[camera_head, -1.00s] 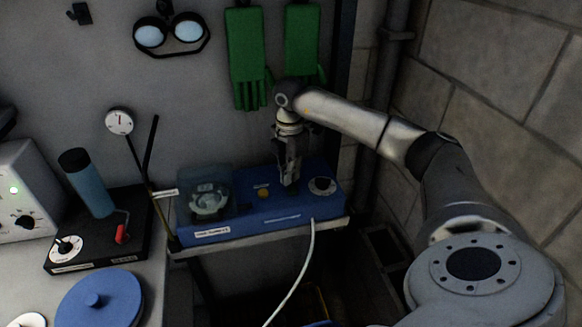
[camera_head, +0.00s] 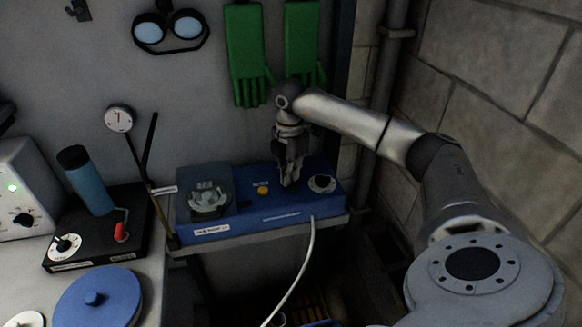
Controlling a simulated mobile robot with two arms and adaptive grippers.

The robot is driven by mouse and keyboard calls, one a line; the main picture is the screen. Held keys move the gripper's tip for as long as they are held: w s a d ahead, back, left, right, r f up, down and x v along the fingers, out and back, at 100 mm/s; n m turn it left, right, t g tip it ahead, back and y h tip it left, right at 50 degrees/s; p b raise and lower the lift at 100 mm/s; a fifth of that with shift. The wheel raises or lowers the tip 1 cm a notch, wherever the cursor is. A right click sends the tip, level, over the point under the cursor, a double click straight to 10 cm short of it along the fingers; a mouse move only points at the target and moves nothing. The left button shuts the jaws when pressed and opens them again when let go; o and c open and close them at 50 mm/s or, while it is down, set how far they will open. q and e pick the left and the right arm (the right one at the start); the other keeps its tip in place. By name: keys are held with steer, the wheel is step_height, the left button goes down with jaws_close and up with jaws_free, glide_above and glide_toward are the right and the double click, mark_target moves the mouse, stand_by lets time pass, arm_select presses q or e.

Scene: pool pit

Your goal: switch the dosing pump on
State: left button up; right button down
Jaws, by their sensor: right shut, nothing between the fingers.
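The dosing pump is a blue box (camera_head: 245,222) on a small shelf against the wall. It has a clear-covered pump head (camera_head: 208,197) at its left, a yellow button or lamp (camera_head: 263,190) in the middle and a round dial (camera_head: 322,184) at its right. My right gripper (camera_head: 289,183) is shut and empty, pointing down at the top of the box between the yellow part and the dial. Its fingertips are at or just above the surface; I cannot tell whether they touch. They hide whatever is beneath them. My left gripper is not in view.
A white hose (camera_head: 297,275) hangs from the pump's front. Left of it are a black device with a blue cylinder (camera_head: 90,190), a gauge (camera_head: 119,118) and a blue lid (camera_head: 97,298). Green gloves (camera_head: 247,55) and goggles (camera_head: 170,31) hang behind. A block wall is at right.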

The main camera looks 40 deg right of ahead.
steer(key=shift+s+f, duration=0.1)
steer(key=shift+r+p, duration=2.9)
steer(key=shift+r, duration=0.6)
steer(key=shift+f, duration=0.1)
